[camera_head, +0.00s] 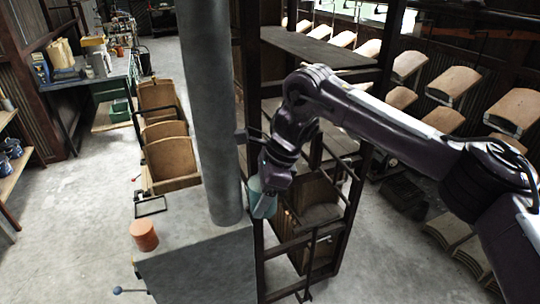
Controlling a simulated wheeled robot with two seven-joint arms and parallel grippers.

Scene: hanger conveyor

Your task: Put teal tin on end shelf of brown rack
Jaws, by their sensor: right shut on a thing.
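My right gripper (265,204) points down in the middle of the picture, just right of the grey pillar. It is shut on the teal tin (255,185), which shows only in part behind the fingers. The tin is above or beside the right edge of the grey block; the exact gap cannot be told. The dark brown rack (318,45) stands behind and right of my right arm, with several shelf levels. My forearm covers part of the rack. My left gripper is not in view.
A thick grey pillar (209,100) rises just left of the gripper. An orange tin (144,235) stands at the left of the grey block (200,268). Wooden seat-like panels (170,150) stand behind. Open concrete floor lies to the left.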

